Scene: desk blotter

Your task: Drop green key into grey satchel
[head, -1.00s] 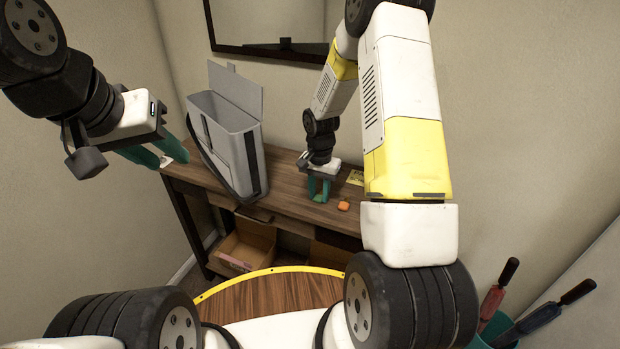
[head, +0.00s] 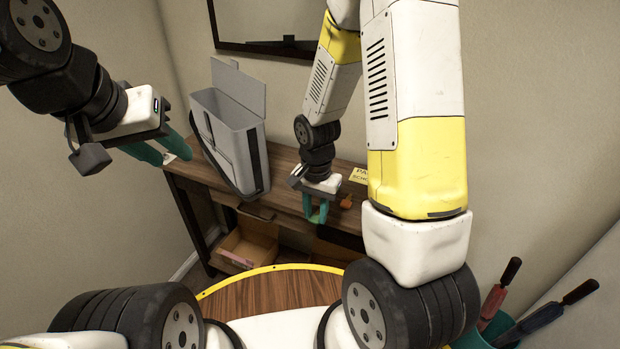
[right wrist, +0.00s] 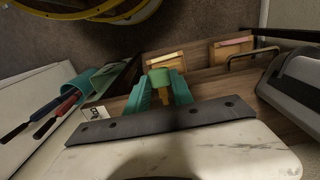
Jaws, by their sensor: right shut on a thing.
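The grey satchel (head: 238,155) stands upright on the desk at the left of the head view, its flap raised and its top open. My right gripper (head: 317,208) is low over the desk to the right of the satchel. It is shut on the green key (head: 315,218), whose green part shows at the fingertips; in the right wrist view the green key (right wrist: 173,77) sits between the teal fingers. My left gripper (head: 160,151) is open and empty, left of the satchel and apart from it.
A small orange object (head: 346,202) lies on the desk (head: 285,190) just right of my right gripper. A yellow card (head: 360,175) lies behind it. A cardboard box (head: 248,247) sits beneath the desk. A teal holder with tools (head: 500,325) stands at lower right.

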